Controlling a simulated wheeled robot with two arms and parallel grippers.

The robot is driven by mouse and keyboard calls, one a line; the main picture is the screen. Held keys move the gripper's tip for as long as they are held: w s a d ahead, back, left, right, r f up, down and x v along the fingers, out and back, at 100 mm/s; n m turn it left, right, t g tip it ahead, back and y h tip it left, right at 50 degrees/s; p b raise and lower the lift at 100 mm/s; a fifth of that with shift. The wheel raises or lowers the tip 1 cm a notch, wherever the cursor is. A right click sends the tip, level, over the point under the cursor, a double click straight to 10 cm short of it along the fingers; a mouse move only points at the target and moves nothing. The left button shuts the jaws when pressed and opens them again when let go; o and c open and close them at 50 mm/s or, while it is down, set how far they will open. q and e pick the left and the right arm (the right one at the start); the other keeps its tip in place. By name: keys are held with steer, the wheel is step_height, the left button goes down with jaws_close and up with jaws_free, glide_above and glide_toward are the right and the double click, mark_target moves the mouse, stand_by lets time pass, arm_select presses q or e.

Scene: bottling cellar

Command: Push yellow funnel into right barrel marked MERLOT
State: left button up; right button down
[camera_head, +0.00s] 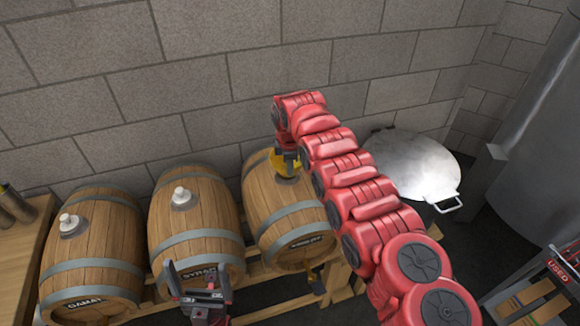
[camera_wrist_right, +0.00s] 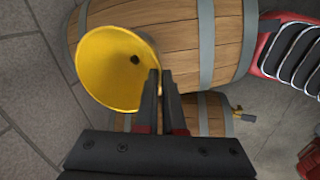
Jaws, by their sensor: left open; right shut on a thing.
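The right barrel (camera_head: 292,215) lies on its side on a wooden rack; its end label is small and blurred. The yellow funnel (camera_head: 283,165) is at the top of this barrel, partly hidden by my right gripper (camera_head: 288,158). In the right wrist view the funnel (camera_wrist_right: 100,70) shows its wide mouth and dark central hole. My right gripper (camera_wrist_right: 161,85) is shut on the funnel's rim side. The spout is hidden, so I cannot tell whether it sits in the barrel's hole. My left gripper (camera_head: 200,296) is open and empty, low in front of the middle barrel.
The middle barrel (camera_head: 195,222) and left barrel (camera_head: 95,250) each carry a white stopper on top. A pale round lid-like pan (camera_head: 412,165) lies right of my right arm. A large grey tank (camera_head: 545,150) and a crate marked USED (camera_head: 545,290) stand at right.

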steer(key=c, duration=0.9)
jaws_free()
steer(key=shift+c, duration=0.2)
steer(key=o, duration=0.5)
step_height(320, 180, up, 8)
steer(key=shift+p, duration=0.7)
